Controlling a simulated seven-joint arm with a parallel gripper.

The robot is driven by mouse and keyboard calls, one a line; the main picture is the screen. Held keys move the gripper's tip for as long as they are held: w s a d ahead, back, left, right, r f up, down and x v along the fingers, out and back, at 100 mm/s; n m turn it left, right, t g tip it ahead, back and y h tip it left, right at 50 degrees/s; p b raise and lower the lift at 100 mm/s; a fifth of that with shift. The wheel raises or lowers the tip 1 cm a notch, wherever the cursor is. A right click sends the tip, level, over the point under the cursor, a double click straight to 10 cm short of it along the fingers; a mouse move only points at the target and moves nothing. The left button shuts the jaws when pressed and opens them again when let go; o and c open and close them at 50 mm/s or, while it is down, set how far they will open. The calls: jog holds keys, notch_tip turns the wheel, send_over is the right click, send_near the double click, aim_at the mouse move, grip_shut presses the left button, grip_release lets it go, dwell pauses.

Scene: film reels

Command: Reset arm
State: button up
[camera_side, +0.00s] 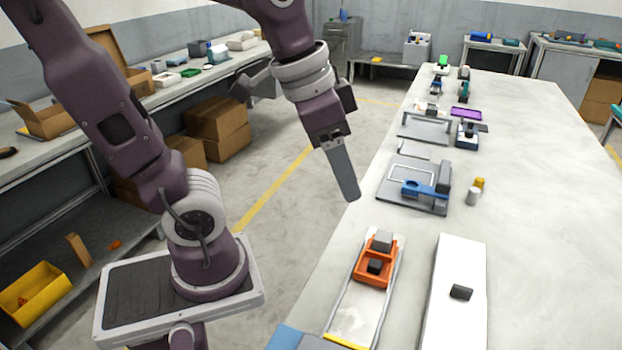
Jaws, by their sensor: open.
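My gripper (346,175) hangs from my purple arm in the upper middle of the side view, pointing down just off the left edge of the long worktable (535,180). I see its grey finger edge-on, and nothing shows held in it. It is open. It is apart from the things on the table. No film reels can be clearly made out.
On the table stand an orange fixture (361,268) on a pale plate, a white board (448,318) with a black block (461,292), a blue-handled device (425,188), and small yellow (479,184) and grey (473,197) cylinders. A shelf bench (165,96) and cardboard boxes (217,121) are at left.

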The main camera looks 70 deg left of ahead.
jog(key=s+n+t, duration=0.1)
jog(key=s+n, duration=0.1)
jog(key=s, duration=0.4)
jog(key=shift+s+d+f+y, duration=0.15)
jog(key=shift+d+y, duration=0.1)
jog(key=shift+y, duration=0.15)
